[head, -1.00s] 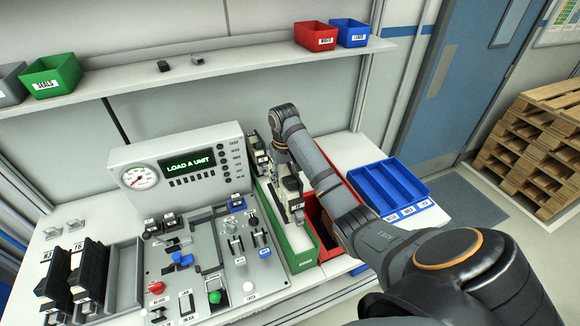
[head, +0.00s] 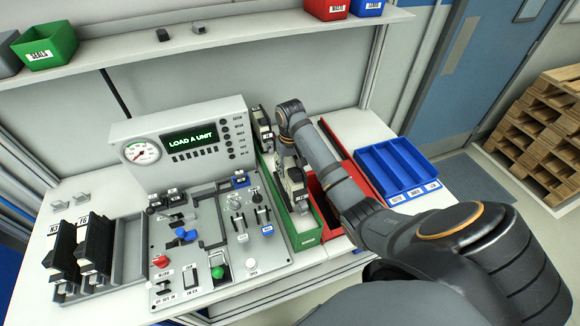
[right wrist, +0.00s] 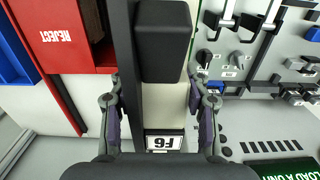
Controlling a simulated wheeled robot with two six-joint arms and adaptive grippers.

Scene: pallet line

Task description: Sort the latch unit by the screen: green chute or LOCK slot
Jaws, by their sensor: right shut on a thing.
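My right gripper (head: 288,168) is shut on a latch unit (head: 297,196), a grey and black block with a small white label. It holds the unit upright over or inside the green chute (head: 308,239); I cannot tell if it touches the floor. In the right wrist view the unit (right wrist: 163,45) stands between the fingers (right wrist: 155,84), its label near the palm. The screen (head: 191,138) reads LOAD A UNIT in green. Slots and levers lie on the grey panel (head: 215,258); I cannot make out the LOCK slot. My left gripper is out of view.
The red REJECT chute (head: 330,243) stands right beside the green one, partly behind my arm. A blue divided tray (head: 395,172) is further right. Two dark units (head: 95,245) stand in a rack at left. Another unit (head: 262,128) stands behind the green chute.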

